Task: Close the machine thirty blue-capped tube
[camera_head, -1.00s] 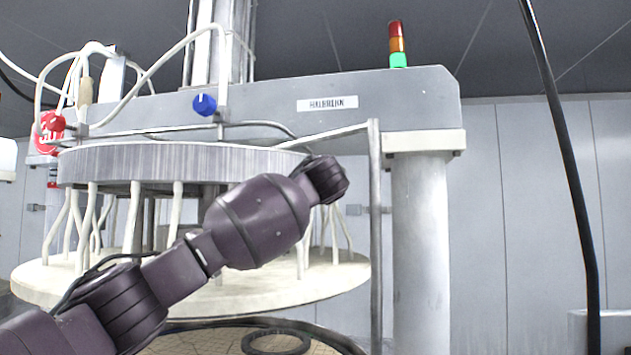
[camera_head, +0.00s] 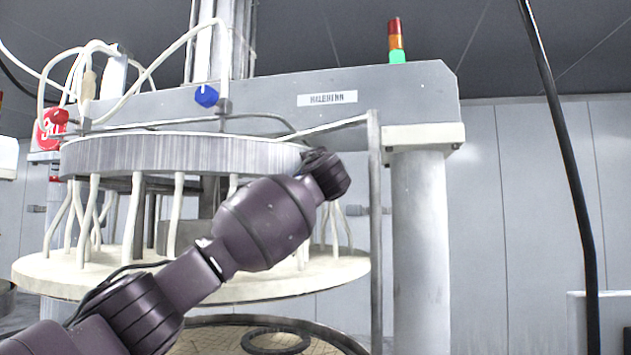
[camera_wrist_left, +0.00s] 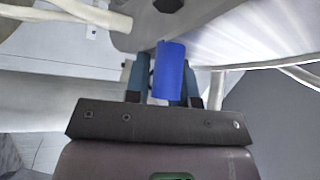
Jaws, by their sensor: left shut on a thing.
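A blue cap (camera_head: 206,96) sits on the front of the beam beside a white tube (camera_head: 222,60). In the left wrist view, a blue cylindrical piece (camera_wrist_left: 170,70) stands between the blue fingers of my left gripper (camera_wrist_left: 160,82), which is shut on it. My right gripper is not in view.
A ribbed grey ring (camera_head: 180,155) with several white tubes hangs over a pale round platen (camera_head: 60,280). A thin metal post (camera_head: 375,240) and a thick column (camera_head: 420,250) stand right of my arm. A black cable (camera_head: 565,150) hangs at the right.

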